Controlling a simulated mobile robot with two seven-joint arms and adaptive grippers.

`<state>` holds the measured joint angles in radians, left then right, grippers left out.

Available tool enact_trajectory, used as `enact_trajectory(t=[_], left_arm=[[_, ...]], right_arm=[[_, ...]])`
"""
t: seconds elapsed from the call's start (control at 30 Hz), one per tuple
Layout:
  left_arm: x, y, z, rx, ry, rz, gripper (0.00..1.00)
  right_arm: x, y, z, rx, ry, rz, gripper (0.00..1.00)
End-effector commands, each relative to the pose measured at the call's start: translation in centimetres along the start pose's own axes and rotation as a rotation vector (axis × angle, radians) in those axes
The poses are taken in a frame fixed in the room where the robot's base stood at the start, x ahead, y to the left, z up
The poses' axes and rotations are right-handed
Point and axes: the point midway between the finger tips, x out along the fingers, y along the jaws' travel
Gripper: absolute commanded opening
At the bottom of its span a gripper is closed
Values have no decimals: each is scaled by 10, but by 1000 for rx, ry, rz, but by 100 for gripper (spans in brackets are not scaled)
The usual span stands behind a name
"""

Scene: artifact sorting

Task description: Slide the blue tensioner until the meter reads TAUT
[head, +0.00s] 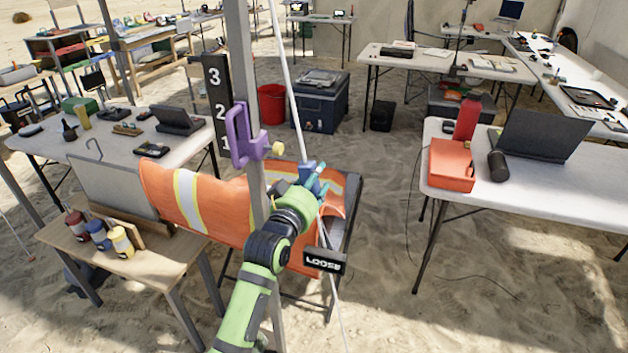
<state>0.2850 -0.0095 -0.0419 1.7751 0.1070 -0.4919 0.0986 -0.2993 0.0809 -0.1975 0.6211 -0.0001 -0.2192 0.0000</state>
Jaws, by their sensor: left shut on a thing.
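The blue tensioner (306,169) is a small blue block on a slanting white guy line (285,60), just right of the grey pole. My left gripper (316,178), at the end of my green and black arm, is shut on the tensioner; its fingers partly cover it. The meter (325,262) is a black tag lower down on the line, and it reads LOOSE. My arm passes just left of the meter. My right gripper is not in view.
A grey pole (247,60) stands close by, with a purple handle (240,135) and a numbered black board (216,100). An orange vest (205,205) is draped behind my arm. Tables stand left and right; open sand (480,300) lies at lower right.

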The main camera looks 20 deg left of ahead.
Motion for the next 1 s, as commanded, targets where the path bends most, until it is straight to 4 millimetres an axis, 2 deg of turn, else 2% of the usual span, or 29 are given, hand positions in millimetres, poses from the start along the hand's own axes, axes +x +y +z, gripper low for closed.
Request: enact_trajectory(t=[0.27,0.57,0.6,0.63,0.67,1.0], left_arm=[[0,1,-31,1,2,-1,0],[1,0,-30,1,5,0,0],[1,0,-30,1,5,0,56],[0,0,-30,1,5,0,68],[0,0,-30,1,5,0,73],[0,0,-28,0,1,0,73]], right_arm=[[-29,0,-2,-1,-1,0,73],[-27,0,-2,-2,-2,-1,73],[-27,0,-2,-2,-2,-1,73],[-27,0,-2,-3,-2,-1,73],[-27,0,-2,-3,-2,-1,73],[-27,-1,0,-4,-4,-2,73]])
